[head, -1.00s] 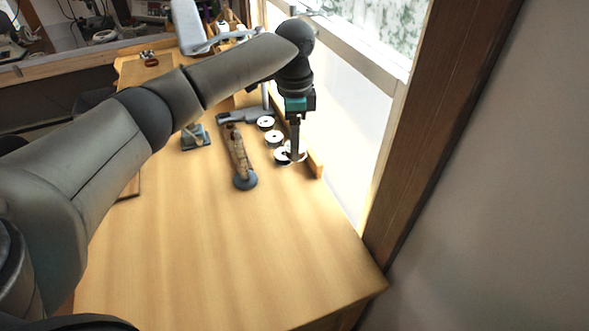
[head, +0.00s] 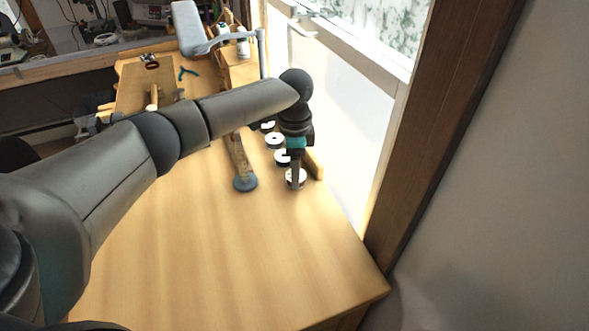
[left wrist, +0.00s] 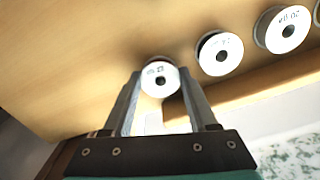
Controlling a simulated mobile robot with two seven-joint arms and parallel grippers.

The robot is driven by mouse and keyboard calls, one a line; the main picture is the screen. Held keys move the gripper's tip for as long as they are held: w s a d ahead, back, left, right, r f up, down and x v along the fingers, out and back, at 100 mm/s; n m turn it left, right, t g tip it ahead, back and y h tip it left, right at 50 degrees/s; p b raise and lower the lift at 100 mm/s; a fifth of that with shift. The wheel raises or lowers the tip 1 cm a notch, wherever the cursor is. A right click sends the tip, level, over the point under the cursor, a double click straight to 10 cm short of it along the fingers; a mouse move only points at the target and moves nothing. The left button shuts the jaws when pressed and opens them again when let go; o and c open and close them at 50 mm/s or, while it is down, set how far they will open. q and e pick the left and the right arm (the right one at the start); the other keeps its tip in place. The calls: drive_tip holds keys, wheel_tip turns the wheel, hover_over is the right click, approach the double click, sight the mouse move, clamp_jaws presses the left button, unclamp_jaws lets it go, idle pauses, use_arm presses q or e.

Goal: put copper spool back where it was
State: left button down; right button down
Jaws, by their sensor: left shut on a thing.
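My left gripper (head: 296,183) is shut on a spool with a white face and a reddish rim, taken as the copper spool (head: 302,177). The spool also shows between both fingers in the left wrist view (left wrist: 151,84), its white face with a dark centre hole towards the camera. It is at the near end of a row of similar spools, a little apart from the nearest one (head: 282,158). I cannot tell if it touches the table. The fingers cover part of it in the head view. My right gripper is not in view.
Other spools (left wrist: 220,42) stand in line along a wooden ledge (head: 314,164) by the window. The wooden table (head: 230,260) is clear in front.

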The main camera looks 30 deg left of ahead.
use_arm(q)
drive_tip(key=shift+c, duration=1)
unclamp_jaws()
wheel_tip(320, 180, up, 12)
drive_tip(key=p, duration=0.1)
drive_tip(key=shift+r, duration=0.2)
